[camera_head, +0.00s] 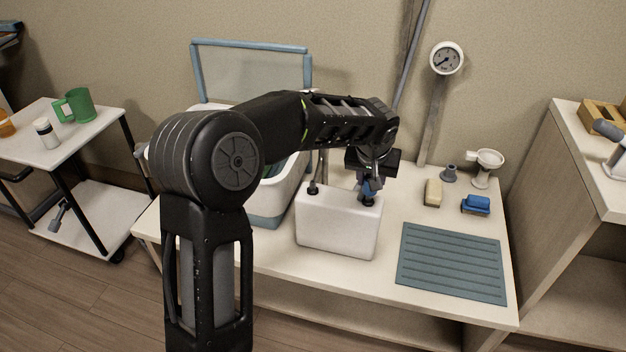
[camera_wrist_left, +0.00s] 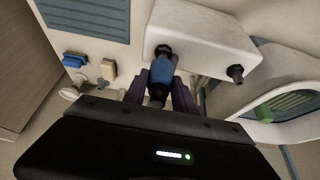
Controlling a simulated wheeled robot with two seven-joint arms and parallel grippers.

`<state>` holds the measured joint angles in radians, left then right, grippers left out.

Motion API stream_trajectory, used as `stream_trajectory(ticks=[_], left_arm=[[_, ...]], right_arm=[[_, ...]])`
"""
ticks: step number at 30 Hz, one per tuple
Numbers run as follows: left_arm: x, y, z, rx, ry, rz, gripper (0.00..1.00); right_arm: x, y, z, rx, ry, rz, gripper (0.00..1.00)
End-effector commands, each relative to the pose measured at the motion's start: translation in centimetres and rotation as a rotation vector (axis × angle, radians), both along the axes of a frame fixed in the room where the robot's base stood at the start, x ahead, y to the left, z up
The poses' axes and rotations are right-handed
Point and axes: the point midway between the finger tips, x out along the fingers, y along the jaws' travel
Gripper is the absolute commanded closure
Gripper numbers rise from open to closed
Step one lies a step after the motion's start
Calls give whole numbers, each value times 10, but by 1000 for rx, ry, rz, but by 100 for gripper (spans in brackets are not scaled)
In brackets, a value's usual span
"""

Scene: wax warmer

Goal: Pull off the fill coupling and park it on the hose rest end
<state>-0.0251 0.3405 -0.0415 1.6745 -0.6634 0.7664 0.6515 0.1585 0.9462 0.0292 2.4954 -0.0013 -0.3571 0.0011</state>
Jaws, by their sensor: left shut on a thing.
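The blue fill coupling (camera_wrist_left: 162,72) is upright at the right-hand black port of the white tank (camera_head: 338,224). Its lower end meets the port's dark collar; I cannot tell how firmly it is seated. My left gripper (camera_wrist_left: 162,88) is shut on the coupling, one finger on each side. In the head view the left gripper (camera_head: 371,182) and arm partly cover the coupling (camera_head: 369,190). The tank's other black port (camera_head: 313,188) has nothing on it; it also shows in the wrist view (camera_wrist_left: 236,73). A small grey flanged stub (camera_head: 449,174) stands at the back right. I cannot tell which part is the hose rest end. My right gripper is not in view.
A white basin (camera_head: 270,205) with a clear blue-framed guard stands left of the tank. A pressure gauge (camera_head: 446,58) is behind.

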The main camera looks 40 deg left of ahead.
Motion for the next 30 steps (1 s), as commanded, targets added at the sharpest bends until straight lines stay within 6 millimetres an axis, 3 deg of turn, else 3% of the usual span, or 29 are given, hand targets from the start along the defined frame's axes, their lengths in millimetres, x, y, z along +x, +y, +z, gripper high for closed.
stream_trajectory(ticks=[30], left_arm=[[0,0,-18,-1,0,0,100]], right_arm=[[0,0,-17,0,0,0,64]])
